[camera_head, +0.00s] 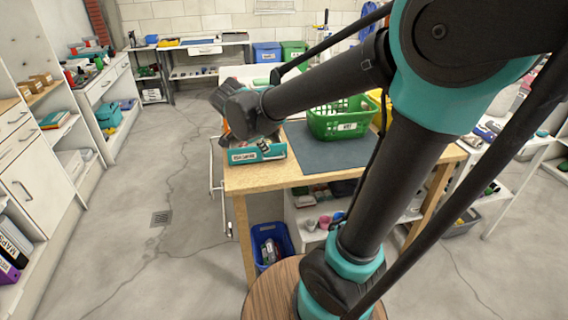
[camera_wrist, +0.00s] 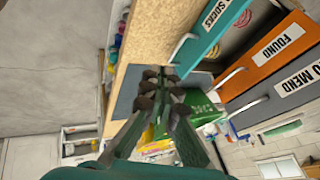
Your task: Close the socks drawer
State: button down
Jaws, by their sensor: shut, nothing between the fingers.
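The socks drawer (camera_wrist: 203,38) shows in the wrist view as a teal front with a white SOCKS label and a pale bar handle (camera_wrist: 181,46). In the head view my arm hides much of the drawer area.
An orange FOUND drawer (camera_wrist: 264,58) and a grey TO MEND drawer (camera_wrist: 270,105), both with bar handles, are beside the teal one. A green basket (camera_head: 340,122) stands on the bench's dark mat (camera_head: 306,157). Floor at left is clear.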

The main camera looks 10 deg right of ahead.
jog(key=shift+m, duration=0.4)
jog(key=x, duration=0.7)
jog(key=s+x, duration=0.1)
jog(key=x, duration=0.2)
jog(key=shift+w+d+f, duration=0.1)
jog(key=shift+d+f, duration=0.25)
jog(key=shift+w+f, duration=0.2)
jog(key=shift+w, duration=0.95)
jog(key=shift+w+f, duration=0.15)
jog(key=shift+w, duration=0.6)
jog(key=w, duration=1.1)
jog(key=shift+w, duration=0.1)
